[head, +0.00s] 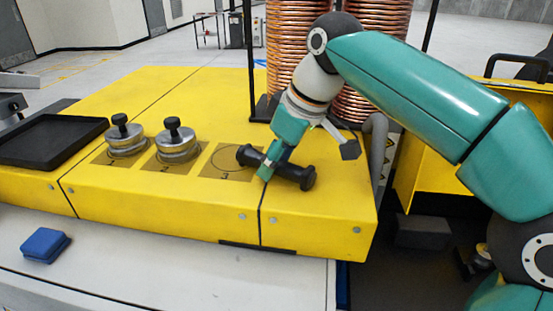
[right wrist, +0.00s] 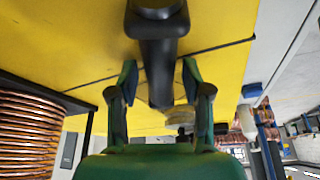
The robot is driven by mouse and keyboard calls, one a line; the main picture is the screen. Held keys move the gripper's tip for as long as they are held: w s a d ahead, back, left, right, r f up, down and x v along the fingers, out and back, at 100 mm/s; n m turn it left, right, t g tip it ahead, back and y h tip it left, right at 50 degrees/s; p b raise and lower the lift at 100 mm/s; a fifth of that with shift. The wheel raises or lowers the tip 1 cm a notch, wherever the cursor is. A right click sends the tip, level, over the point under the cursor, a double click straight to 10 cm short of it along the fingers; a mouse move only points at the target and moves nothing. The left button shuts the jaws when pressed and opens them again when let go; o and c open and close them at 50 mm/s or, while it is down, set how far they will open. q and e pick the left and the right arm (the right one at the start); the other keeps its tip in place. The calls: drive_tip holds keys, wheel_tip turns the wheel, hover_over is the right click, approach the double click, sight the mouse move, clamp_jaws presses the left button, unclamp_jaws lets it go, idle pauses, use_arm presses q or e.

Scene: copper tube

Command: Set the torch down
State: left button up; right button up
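The torch (head: 292,173), a black cylinder with wider ends, lies on its side on the yellow bench top, by the rightmost brown square. My right gripper (head: 268,170) is down at it, with a finger in front of its middle. In the right wrist view the black torch (right wrist: 158,70) lies between the two fingers of my right gripper (right wrist: 158,80), with yellow showing on both sides of it. The fingers are apart and look clear of it. My left gripper cannot be made out.
Two silver round pieces with black knobs (head: 124,137) (head: 175,143) stand on brown squares to the left. A black tray (head: 50,118) is at the far left. Copper coils (head: 283,50) stand behind my gripper. A blue block (head: 45,244) lies on the pale front surface.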

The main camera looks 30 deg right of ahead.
drive_tip(key=shift+r, duration=0.15)
drive_tip(key=p+v, duration=0.3)
drive_tip(key=v, duration=0.9)
idle(0.4)
